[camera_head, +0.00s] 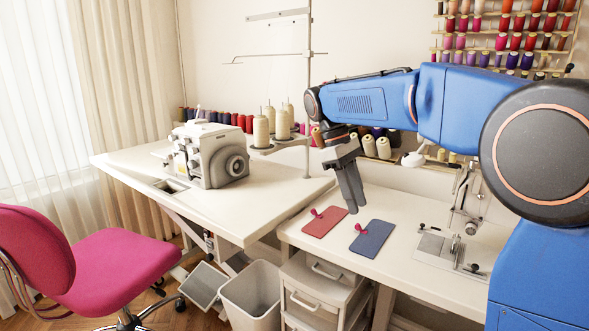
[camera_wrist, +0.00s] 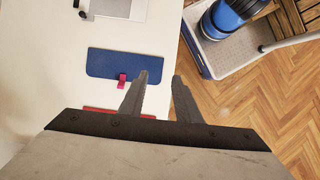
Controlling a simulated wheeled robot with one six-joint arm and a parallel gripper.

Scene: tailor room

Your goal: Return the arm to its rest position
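My arm (camera_head: 365,100) is blue and reaches from the right across the picture in the head view. My gripper (camera_head: 354,209) hangs from its end, pointing down over the sewing table (camera_head: 400,200). In the wrist view my gripper (camera_wrist: 160,76) shows two dark fingers with an empty gap between them. The fingers are apart from the table items, as far as I can tell.
A red mat (camera_head: 322,224) and a blue mat (camera_head: 373,241) lie below the gripper, each with a small pink item on it. A sewing machine (camera_head: 465,215) stands right. An overlock machine (camera_head: 208,152) and thread cones (camera_head: 261,132) stand left. A pink chair (camera_head: 105,262) is front left.

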